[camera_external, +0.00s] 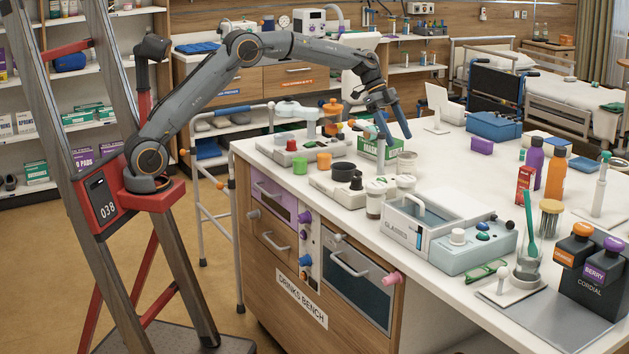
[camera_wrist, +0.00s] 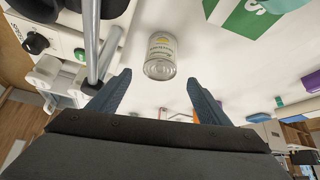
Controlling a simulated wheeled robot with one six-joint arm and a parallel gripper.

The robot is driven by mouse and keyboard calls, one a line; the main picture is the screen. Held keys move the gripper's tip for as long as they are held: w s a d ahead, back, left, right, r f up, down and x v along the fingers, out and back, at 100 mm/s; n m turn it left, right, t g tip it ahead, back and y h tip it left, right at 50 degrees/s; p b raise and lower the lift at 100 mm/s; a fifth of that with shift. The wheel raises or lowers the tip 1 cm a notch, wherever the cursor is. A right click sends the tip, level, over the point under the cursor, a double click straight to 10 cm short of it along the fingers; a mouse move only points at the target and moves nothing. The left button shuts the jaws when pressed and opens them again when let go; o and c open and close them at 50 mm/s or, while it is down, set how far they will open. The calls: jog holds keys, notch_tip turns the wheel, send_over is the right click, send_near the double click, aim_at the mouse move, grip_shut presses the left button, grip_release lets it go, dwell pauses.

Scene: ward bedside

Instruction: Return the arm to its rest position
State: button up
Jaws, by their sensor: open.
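My arm reaches from its red base over the left part of the bench, bent at a raised elbow. My gripper (camera_external: 390,118) hangs above the white bench top (camera_external: 452,165), pointing down. In the wrist view my gripper (camera_wrist: 160,98) has its two blue-grey fingers spread wide, with nothing between them.
A green box (camera_external: 378,147) stands just below my gripper, near small appliances. A glasses tray (camera_external: 408,232), bottles (camera_external: 555,180) and cordial containers (camera_external: 572,248) crowd the bench's right part. A blue case (camera_external: 494,126) lies at the back. Open air surrounds my raised elbow.

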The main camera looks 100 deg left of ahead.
jog(key=shift+n+y, duration=0.6)
jog(key=d+r, duration=0.1)
jog(key=w+d, duration=0.1)
jog(key=d, duration=0.1)
jog(key=w+d+r+p, duration=0.1)
jog(key=shift+w+d+r, duration=0.2)
jog(key=shift+r, duration=0.1)
jog(key=s+d+f+n, duration=0.1)
jog(key=s+d+n, duration=0.15)
jog(key=d, duration=1.85)
jog(key=s+d+f+g+h+p, duration=0.1)
jog(key=s+d+f+g, duration=0.25)
jog(key=s+d, duration=0.5)
jog(key=s+d+f+g, duration=0.2)
jog(key=s+d+f, duration=0.3)
jog(key=s+d, duration=0.4)
jog(key=s+a+f+y, duration=0.1)
jog(key=s+f, duration=0.1)
jog(key=s, duration=0.8)
jog(key=s+a+f+n+y, duration=0.1)
jog(key=s+f, duration=0.2)
jog(key=s, duration=0.7)
jog(key=shift+s+a+f+y+p, duration=0.2)
jog(key=shift+s+y+p, duration=0.1)
jog(key=shift+p, duration=0.15)
jog(key=shift+g, duration=0.25)
